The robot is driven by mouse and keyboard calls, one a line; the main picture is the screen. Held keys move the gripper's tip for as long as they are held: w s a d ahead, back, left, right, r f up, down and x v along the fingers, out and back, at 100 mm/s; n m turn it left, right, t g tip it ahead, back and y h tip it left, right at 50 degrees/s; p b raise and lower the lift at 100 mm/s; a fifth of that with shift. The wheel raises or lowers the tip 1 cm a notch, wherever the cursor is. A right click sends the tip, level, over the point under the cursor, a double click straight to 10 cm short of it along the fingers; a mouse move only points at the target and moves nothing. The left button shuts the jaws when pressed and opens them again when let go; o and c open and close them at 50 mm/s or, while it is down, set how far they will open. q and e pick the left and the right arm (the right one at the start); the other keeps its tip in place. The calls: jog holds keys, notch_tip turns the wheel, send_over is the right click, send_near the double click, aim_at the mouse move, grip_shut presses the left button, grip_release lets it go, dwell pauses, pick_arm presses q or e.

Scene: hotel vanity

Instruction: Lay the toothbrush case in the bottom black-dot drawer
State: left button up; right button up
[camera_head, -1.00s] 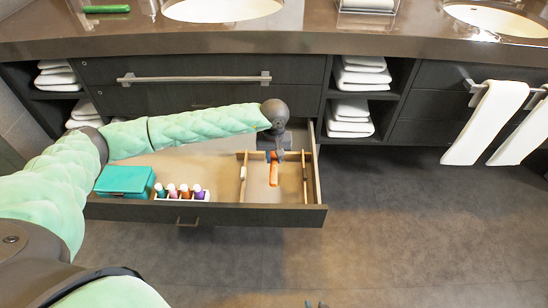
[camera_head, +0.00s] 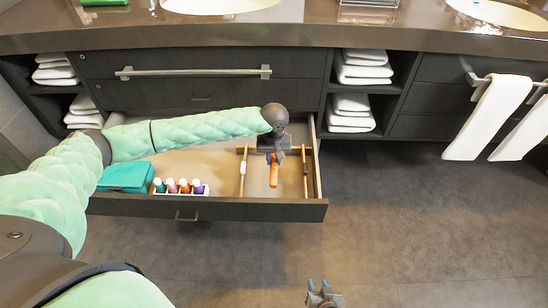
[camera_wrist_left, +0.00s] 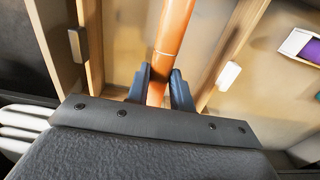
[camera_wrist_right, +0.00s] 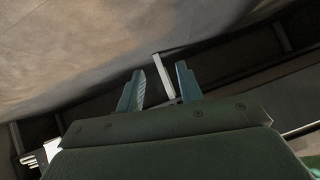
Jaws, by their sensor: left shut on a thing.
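The orange toothbrush case (camera_head: 273,177) is in the open bottom drawer (camera_head: 235,211), between two wooden dividers. My left gripper (camera_head: 273,155) is shut on the case near one end, which also shows in the left wrist view (camera_wrist_left: 172,38). In that view the fingers (camera_wrist_left: 160,88) press on both sides of it. Whether the case touches the drawer floor I cannot tell. My right gripper (camera_head: 323,296) is low at the bottom edge of the head view. In the right wrist view its fingers (camera_wrist_right: 158,88) are apart with nothing between them. A black dot is not clearly visible.
The drawer also holds a teal box (camera_head: 125,177) and a white tray of small colourful bottles (camera_head: 181,188) at the left. Wooden dividers (camera_head: 305,175) flank the case. Shelves with white towels (camera_head: 351,112) stand right of the drawer. The floor in front is clear.

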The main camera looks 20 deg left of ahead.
pick_arm(q)
jog(key=shift+f, duration=0.75)
jog(key=shift+f+b, duration=0.3)
jog(key=shift+f, duration=0.65)
jog(key=shift+f+b, duration=0.5)
jog(key=shift+f, duration=0.6)
jog(key=shift+f+b, duration=0.4)
jog(key=shift+f, duration=0.8)
pick_arm(e)
jog(key=w+r+t, duration=0.3)
jog(key=r, duration=0.7)
jog(key=w+r+t+y, duration=0.1)
jog(key=w+r+t, duration=0.3)
jog(key=r, duration=0.6)
jog(key=w+r+t+y, duration=0.1)
jog(key=w+r+t, duration=0.3)
jog(key=r, duration=0.7)
jog(key=shift+a, duration=0.2)
